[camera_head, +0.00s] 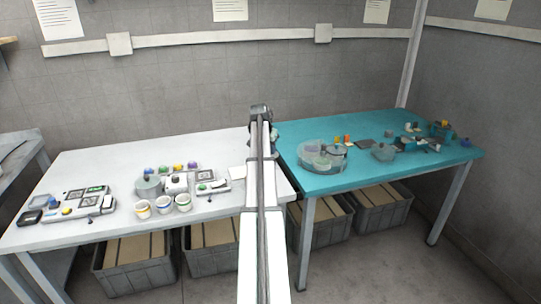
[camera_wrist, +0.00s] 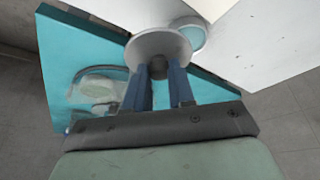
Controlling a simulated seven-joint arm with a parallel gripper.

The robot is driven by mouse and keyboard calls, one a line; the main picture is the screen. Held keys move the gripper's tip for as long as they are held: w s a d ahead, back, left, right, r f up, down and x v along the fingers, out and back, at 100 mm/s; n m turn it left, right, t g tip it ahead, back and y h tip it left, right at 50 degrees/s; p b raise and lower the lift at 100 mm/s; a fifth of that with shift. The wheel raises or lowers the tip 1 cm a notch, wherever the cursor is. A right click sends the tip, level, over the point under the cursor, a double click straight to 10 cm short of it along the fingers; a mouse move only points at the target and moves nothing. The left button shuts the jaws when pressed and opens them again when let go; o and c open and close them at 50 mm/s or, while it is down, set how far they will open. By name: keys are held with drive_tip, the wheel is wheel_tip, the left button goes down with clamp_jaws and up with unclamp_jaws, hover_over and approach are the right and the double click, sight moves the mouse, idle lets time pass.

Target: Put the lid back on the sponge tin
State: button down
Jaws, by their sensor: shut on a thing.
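My gripper (camera_wrist: 158,76) is shut on the dark knob of a pale round lid (camera_wrist: 152,42) in the wrist view. The two blue fingers sit on either side of the knob, and the disc lies beyond the fingertips. A round tin (camera_wrist: 196,36) with a light blue inside, which looks like the sponge tin, shows just right of the lid. The lid overlaps part of the tin's edge in this view; I cannot tell the height between them. In the head view my arm hides the lid and the tin.
The teal table (camera_head: 400,170) holds a clear round container (camera_head: 322,157) and several small items further right. The white table (camera_head: 90,172) holds several cups (camera_head: 163,204), a grey round tin (camera_head: 148,186) and small devices. Grey crates (camera_head: 136,274) stand beneath.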

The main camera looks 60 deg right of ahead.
drive_tip(key=w+d, duration=0.5)
drive_tip(key=d, duration=0.1)
drive_tip(key=shift+d+f, duration=0.1)
drive_tip(key=shift+f, duration=3.3)
drive_tip(key=shift+f, duration=0.2)
drive_tip(key=c, duration=0.9)
unclamp_jaws()
drive_tip(key=shift+o, duration=0.5)
drive_tip(key=o, duration=0.4)
drive_tip(key=shift+r, duration=0.1)
